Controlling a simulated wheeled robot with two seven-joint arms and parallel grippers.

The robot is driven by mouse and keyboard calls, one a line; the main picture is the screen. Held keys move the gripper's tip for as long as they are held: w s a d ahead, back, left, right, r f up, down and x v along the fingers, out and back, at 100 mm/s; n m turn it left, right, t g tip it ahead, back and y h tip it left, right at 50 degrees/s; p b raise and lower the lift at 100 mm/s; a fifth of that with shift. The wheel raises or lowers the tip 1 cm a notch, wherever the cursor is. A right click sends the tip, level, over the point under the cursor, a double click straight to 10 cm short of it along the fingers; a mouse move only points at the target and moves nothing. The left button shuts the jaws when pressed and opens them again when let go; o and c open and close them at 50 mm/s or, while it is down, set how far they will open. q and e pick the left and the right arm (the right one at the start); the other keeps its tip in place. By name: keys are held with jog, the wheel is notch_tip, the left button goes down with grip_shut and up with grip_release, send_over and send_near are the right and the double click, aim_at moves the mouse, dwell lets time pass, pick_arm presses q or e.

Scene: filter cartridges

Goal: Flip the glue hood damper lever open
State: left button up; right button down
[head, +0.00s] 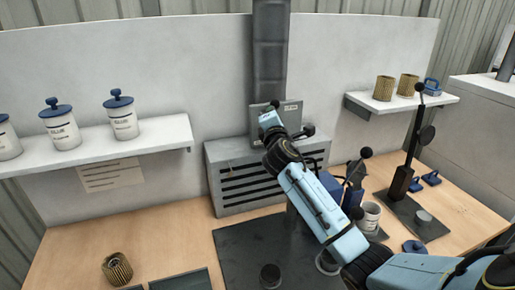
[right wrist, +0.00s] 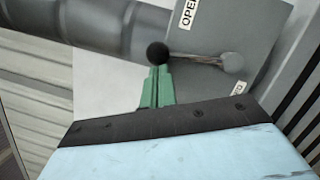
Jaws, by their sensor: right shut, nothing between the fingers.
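The glue hood (head: 265,170) is a grey louvred box at the back of the bench, with a dark duct above it. Its damper plate (head: 291,111) also shows in the right wrist view (right wrist: 225,25), with an OPEN label (right wrist: 188,12) and a second label partly cut off. The damper lever (right wrist: 195,58) is a metal rod with a black ball knob (right wrist: 158,54). It points along the duct, beside the OPEN label. My right gripper (right wrist: 157,72) is shut and empty, its green fingertips right at the knob; I cannot tell whether they touch. My left gripper is out of view.
A left shelf (head: 120,150) holds white glue jars; a right shelf (head: 400,100) holds cartridges. A black lever press (head: 405,170), a mug (head: 370,217) and blue parts stand on the bench at right. A cartridge (head: 117,268) lies front left. The left bench has free room.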

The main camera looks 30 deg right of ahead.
jog(key=shift+d, duration=0.1)
dwell(0.3)
jog(key=w+a+f+b+v, duration=0.1)
jog(key=a+b+v, duration=0.1)
jog(key=v, duration=1.1)
jog(key=shift+w+f, duration=0.15)
jog(key=shift+f, duration=0.05)
